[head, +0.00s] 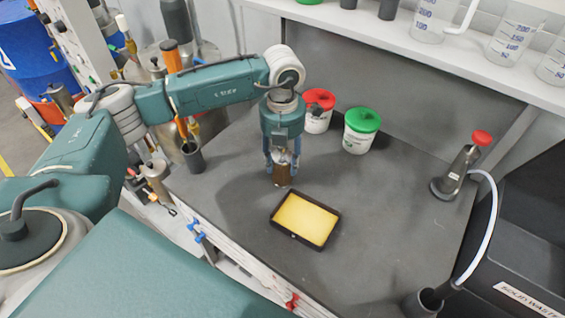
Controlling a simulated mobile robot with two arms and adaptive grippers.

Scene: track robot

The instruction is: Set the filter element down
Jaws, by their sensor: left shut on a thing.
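My left gripper (282,164) comes down from above over the grey bench top (370,230). It points downward and is shut on a small brown cylinder, the filter element (283,176). The gripper's fingers hide its upper part. The element is upright, just behind and left of a shallow dark tray (274,224) with a yellow inside. I cannot tell whether its lower end touches the bench. My right gripper is not in view.
A red-lidded tub (318,122) and a green-lidded tub (359,142) stand behind the gripper. A dispenser with a red cap (461,165) is at the right, near a black waste box (515,250). Beakers stand on the shelf (400,45). The bench between tray and dispenser is clear.

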